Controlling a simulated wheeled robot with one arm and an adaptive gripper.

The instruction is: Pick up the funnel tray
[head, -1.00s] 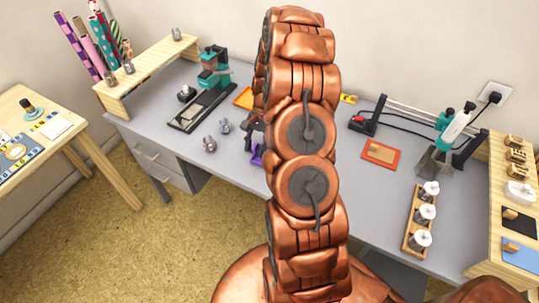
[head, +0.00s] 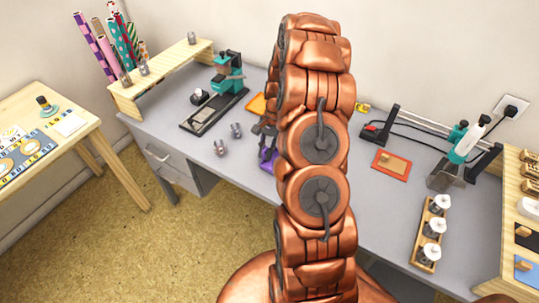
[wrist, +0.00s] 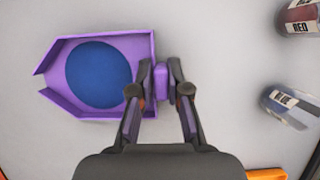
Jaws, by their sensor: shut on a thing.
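The funnel tray (wrist: 146,50) is purple, with low walls and a pointed, open spout end at the left of the wrist view. A round dark blue patch (wrist: 98,75) covers much of its floor. A small purple tab sticks out at its right end. My gripper (wrist: 162,80) is shut on that tab, one finger on each side. In the head view, part of the funnel tray (head: 267,159) shows beside my arm, which hides the rest. I cannot tell whether the tray touches the desk.
Two small metal containers, labelled RED (wrist: 300,18) and BLUE (wrist: 288,105), stand close to the right of my gripper. An orange item (head: 257,104) lies behind it. A teal press (head: 226,75) stands farther left. An orange-red inkpad (head: 391,165) lies right of my arm.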

